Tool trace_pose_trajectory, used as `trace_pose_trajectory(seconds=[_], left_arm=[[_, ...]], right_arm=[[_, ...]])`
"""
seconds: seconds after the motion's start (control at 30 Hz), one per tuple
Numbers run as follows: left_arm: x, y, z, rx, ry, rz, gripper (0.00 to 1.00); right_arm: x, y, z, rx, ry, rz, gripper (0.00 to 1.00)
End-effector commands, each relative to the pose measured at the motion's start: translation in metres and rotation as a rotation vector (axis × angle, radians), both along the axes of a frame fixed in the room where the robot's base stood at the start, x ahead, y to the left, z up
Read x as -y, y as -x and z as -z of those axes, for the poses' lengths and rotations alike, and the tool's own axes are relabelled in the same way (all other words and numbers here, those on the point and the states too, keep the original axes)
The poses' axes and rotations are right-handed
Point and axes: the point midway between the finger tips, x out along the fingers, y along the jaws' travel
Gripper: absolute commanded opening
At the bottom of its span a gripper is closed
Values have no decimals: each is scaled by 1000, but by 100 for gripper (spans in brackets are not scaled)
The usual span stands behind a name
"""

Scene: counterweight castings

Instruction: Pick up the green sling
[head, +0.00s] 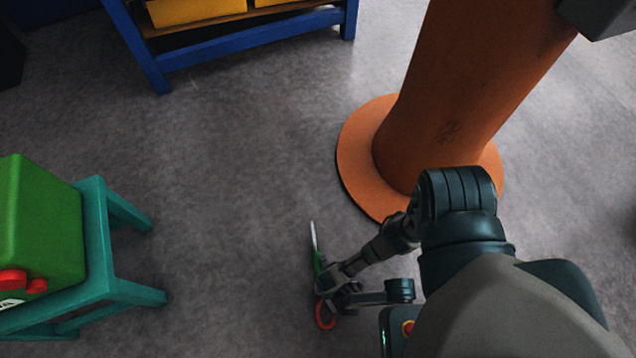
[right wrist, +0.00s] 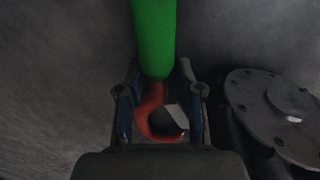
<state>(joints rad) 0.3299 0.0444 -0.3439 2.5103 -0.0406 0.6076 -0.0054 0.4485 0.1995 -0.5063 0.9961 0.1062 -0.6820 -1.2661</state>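The green sling (head: 317,262) is a slim green length with a pale end and a red hook (head: 325,316) at the other end. It is at my right gripper (head: 328,285), low over or on the floor; the height is unclear. In the right wrist view the green part (right wrist: 154,38) runs up from between the fingertips of my right gripper (right wrist: 157,78). The red hook (right wrist: 152,118) shows between the fingers, closer to the palm. The fingertips flank the sling closely; contact is not clear. My left gripper is not in view.
An orange column (head: 455,85) with a round base (head: 362,160) stands just beyond my right arm. A teal stand (head: 105,255) with a green box (head: 40,225) is at left. A blue rack (head: 250,45) with yellow bins is at the back. Grey floor between is clear.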

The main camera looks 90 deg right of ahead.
Motion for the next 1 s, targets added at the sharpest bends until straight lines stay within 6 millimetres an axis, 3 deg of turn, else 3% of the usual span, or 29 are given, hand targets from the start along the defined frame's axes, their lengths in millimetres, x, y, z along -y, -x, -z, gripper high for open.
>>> trace_pose_trajectory(seconds=[0.03, 0.1, 0.6, 0.8, 0.9, 1.0], left_arm=[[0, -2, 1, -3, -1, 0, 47], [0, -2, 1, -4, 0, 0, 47], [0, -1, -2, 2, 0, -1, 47], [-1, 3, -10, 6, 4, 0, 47], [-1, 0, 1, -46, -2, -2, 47], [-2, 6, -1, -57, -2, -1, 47]], right_arm=[[1, -1, 0, 1, 1, 0, 16], [1, -1, 0, 1, 1, 0, 0], [4, -3, -3, 5, 5, 0, 0], [3, -6, -15, 10, 4, -1, 0], [2, -6, -22, 11, 3, -1, 0], [2, -7, -31, 13, 3, -1, 0]])
